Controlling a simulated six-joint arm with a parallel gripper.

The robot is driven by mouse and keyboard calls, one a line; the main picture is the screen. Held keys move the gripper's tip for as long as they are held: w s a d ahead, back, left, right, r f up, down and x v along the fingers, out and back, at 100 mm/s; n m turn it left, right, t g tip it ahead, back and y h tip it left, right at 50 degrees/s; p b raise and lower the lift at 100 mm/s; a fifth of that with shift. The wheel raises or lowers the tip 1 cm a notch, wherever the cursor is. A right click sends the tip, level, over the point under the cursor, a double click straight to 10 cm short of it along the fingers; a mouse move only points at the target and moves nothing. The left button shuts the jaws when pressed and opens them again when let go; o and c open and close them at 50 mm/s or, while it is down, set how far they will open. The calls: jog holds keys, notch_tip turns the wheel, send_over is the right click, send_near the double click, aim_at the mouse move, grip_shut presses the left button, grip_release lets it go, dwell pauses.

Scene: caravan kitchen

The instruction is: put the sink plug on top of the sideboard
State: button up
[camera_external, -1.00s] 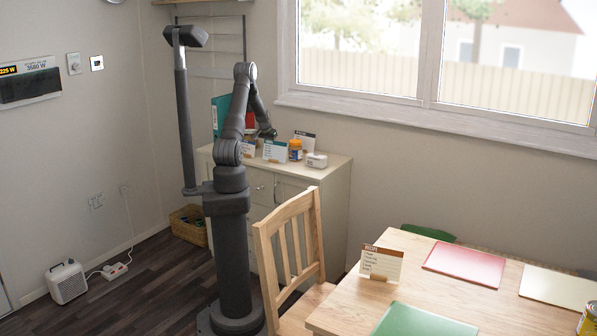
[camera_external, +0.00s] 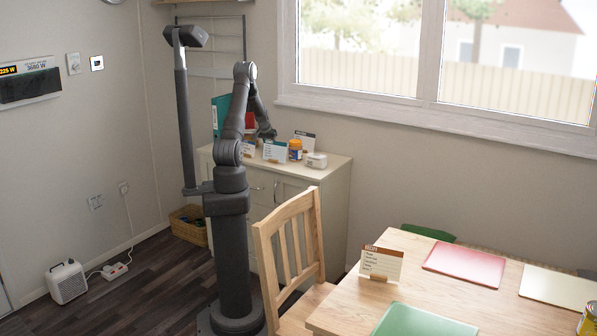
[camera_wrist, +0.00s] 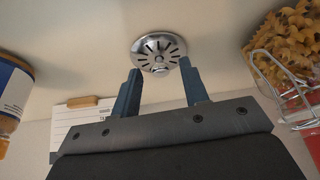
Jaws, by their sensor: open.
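The sink plug is a round, shiny metal disc with dark slots and a small centre knob (camera_wrist: 158,50). In the wrist view it lies flat on a pale cream surface, which looks like the top of the sideboard (camera_external: 334,166). My gripper (camera_wrist: 161,68) is open, its two blue fingertips on either side of the plug's near edge. I cannot tell whether they touch the plug. In the outside view my gripper (camera_external: 266,134) is low over the sideboard, among the things on it, and the plug is hidden there.
On the sideboard stand an orange-lidded jar (camera_external: 295,149), a recipe card (camera_external: 275,152), a small white box (camera_external: 316,160) and a teal binder (camera_external: 221,112). The wrist view shows pasta behind wire (camera_wrist: 285,45) at the right. A wooden chair (camera_external: 290,240) stands in front.

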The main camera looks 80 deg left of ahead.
jog(key=v, duration=1.1)
jog(key=x, duration=1.2)
jog(key=shift+f, duration=0.2)
jog(key=shift+r, duration=1.4)
